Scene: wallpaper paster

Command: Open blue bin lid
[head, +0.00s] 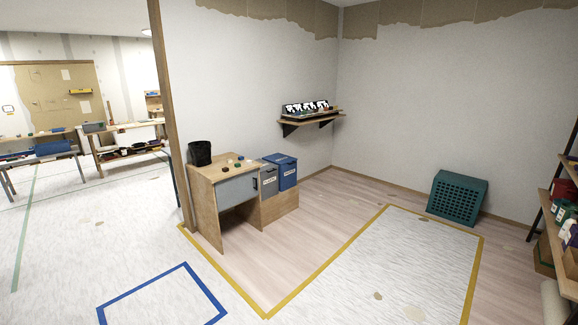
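The blue bin (284,177) stands against the back wall, to the right of a small wooden desk. Its blue lid (279,159) looks shut on top. A white label with dark writing is on its front, too small to read. A grey bin (268,183) stands just left of it, between the blue bin and the desk. Both bins rest on a low wooden box or platform (279,206). Neither of my grippers shows in the head view, and the bins are some way off across the floor.
The wooden desk (205,190) carries a black bucket (200,153) and several small coloured items. A wall shelf (311,115) hangs above right. A teal grated crate (457,197) leans at the right wall. A shelving rack (567,230) stands far right. The taped floor between is clear.

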